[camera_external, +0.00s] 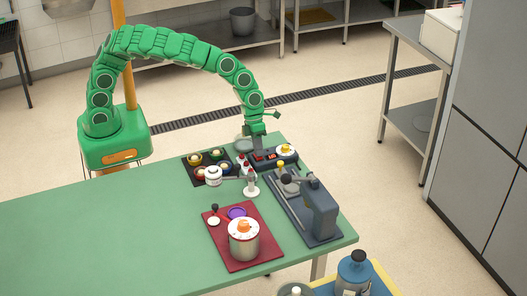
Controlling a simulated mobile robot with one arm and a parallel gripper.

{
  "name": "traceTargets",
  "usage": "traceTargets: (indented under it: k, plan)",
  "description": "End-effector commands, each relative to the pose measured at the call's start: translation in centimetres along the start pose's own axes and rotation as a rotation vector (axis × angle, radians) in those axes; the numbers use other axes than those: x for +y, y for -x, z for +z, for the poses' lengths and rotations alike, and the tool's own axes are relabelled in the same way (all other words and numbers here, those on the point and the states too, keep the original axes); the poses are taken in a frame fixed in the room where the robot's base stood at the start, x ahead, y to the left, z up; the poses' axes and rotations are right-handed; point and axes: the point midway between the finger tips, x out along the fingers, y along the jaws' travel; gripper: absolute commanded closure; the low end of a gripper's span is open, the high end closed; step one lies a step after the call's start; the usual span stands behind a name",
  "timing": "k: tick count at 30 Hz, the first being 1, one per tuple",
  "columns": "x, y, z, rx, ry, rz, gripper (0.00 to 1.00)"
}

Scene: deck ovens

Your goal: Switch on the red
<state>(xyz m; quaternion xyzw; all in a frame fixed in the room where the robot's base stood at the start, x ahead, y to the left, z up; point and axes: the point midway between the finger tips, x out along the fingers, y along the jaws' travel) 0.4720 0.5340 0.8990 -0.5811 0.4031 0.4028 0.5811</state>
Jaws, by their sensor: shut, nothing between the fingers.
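A dark switch panel (289,160) lies at the far right end of the green table. Small red switches (271,156) show on its top. A white disc with an orange-yellow knob (286,149) sits at its right end. The switches are too small to tell whether they are on or off. My gripper (257,144) is shut and empty. It points down at the left part of the panel and hides some of it. I cannot tell whether it touches the panel.
A dark tray of small colored bowls (196,159), a white pot with an arm (213,176) and red-topped shakers stand left of the panel. A grey machine (319,211) stands in front of it. A steel pot (244,243) sits on a red board (222,254). The table's left side is clear.

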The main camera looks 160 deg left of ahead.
Motion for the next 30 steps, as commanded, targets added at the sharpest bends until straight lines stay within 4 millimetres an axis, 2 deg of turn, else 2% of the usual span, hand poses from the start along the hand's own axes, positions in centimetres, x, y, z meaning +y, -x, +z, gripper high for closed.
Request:
traceTargets:
  k: [16,30]
  plan:
    - [-0.14,-0.69,0.01,0.0,-0.001,0.0,1.0]
    - [0.47,-0.43,0.01,0.0,0.002,0.001,1.0]
